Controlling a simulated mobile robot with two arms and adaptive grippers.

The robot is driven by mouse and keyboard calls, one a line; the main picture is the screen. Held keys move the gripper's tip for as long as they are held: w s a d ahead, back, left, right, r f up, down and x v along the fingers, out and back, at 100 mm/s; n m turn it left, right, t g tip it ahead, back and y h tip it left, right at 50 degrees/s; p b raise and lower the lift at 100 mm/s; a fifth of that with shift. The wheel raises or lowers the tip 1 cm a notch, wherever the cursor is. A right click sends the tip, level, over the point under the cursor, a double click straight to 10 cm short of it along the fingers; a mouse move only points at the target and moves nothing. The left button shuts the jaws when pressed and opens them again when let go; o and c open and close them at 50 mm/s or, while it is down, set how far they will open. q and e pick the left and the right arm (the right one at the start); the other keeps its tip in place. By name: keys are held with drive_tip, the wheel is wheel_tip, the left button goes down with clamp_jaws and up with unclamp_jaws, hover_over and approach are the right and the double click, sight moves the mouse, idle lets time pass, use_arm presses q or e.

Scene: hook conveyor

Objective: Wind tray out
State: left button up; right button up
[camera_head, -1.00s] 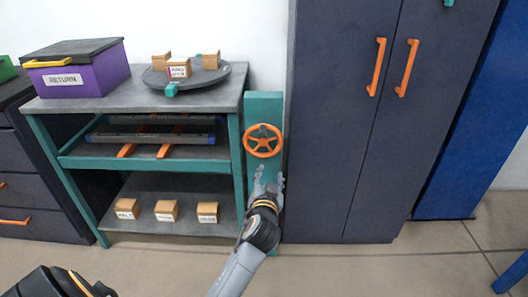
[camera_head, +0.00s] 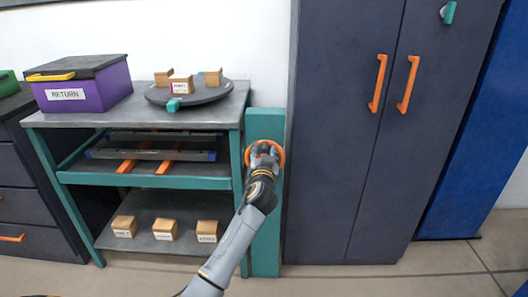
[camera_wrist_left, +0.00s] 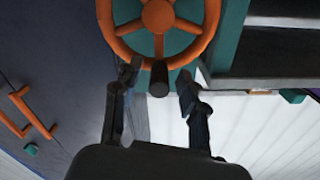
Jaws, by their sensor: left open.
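An orange handwheel (camera_head: 280,156) is mounted on a teal post (camera_head: 265,200) at the right end of the bench. My left gripper (camera_head: 263,150) is in front of the wheel and hides most of it. In the left wrist view the wheel (camera_wrist_left: 195,48) fills the top, with a dark crank knob (camera_wrist_left: 159,78) at its rim. My open left gripper (camera_wrist_left: 158,82) has one finger on each side of the knob; I cannot tell whether they touch it. A dark tray (camera_head: 150,155) lies on orange rails (camera_head: 127,166) on the middle shelf. My right gripper is not in view.
A dark cabinet (camera_head: 335,130) with orange handles stands close right of the post. On the bench top are a purple bin (camera_head: 95,93) and a round turntable (camera_head: 205,94) with wooden blocks. More blocks (camera_head: 164,230) sit on the lower shelf.

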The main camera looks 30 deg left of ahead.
use_arm(q)
drive_tip(key=shift+w+a, duration=0.15)
drive_tip(key=shift+w, duration=0.15)
clamp_jaws()
